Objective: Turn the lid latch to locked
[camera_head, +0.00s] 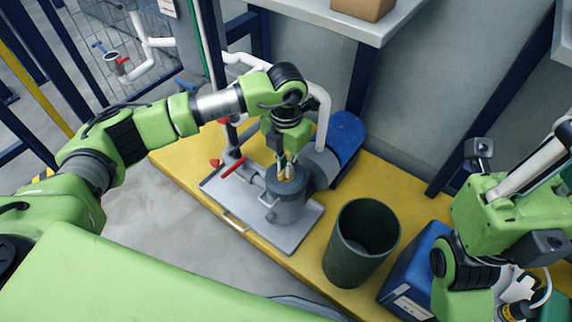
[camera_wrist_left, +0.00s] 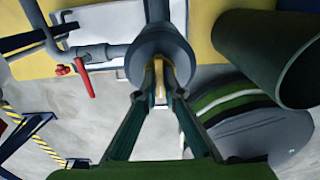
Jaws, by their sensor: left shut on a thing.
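A grey cylindrical canister (camera_head: 290,211) stands upright on a metal tray in the head view, with a dark lid on top. My left gripper (camera_head: 287,172) reaches down onto the lid from above. In the left wrist view, its two dark fingers (camera_wrist_left: 158,88) close around a brass-yellow latch piece (camera_wrist_left: 158,72) at the middle of the lid (camera_wrist_left: 160,48). The fingers hide part of the latch, so its angle is hard to read. My right gripper (camera_head: 517,295) is at the lower right of the head view, partly hidden, away from the canister.
The metal tray (camera_head: 225,200) lies on a yellow bench (camera_head: 185,160). A pipe with a red-handled valve (camera_head: 233,166) stands left of the canister. A dark green bin (camera_head: 350,265) and a blue box (camera_head: 405,275) stand to the right. A blue rounded object (camera_head: 347,135) is behind.

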